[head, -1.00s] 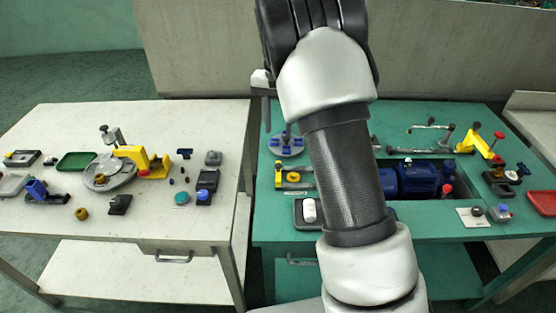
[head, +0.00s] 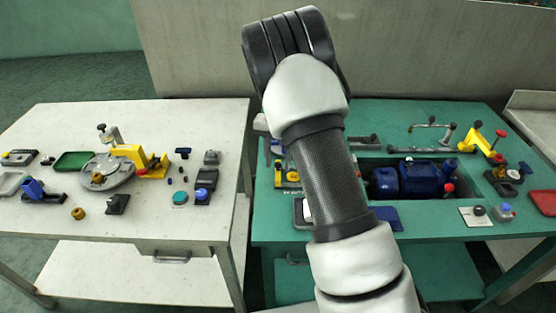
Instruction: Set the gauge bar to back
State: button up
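No part is clearly marked as the gauge bar, so I cannot tell which one it is. A grey bar with raised ends (head: 430,127) lies at the back of the green table (head: 470,237). A yellow bracket with a red knob (head: 486,143) stands to its right. Another yellow piece (head: 291,176) sits at the table's left side, partly behind my arm. My arm crosses the left part of the green table and hides what lies behind it. My gripper's fingers do not show in the head view.
A blue motor (head: 422,177) sits in a recess of the green table. The white table (head: 60,233) at the left holds a round grey plate (head: 105,177), a yellow clamp (head: 143,158), a green tray (head: 75,161) and several small parts. A gap separates the tables.

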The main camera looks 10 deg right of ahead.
jog(key=shift+c, duration=0.2)
grip_shut()
jog(key=d, duration=0.3)
jog(key=s+d, duration=0.1)
jog(key=d, duration=0.3)
jog(key=s+d, duration=0.1)
jog(key=d, duration=0.3)
jog(key=shift+s+r, duration=0.1)
jog(key=shift+d, duration=0.1)
jog(key=shift+o, duration=0.2)
grip_release()
jog(key=shift+d, duration=0.1)
jog(key=shift+r, duration=0.3)
notch_tip(320, 180, up, 17)
jog(key=p, duration=0.2)
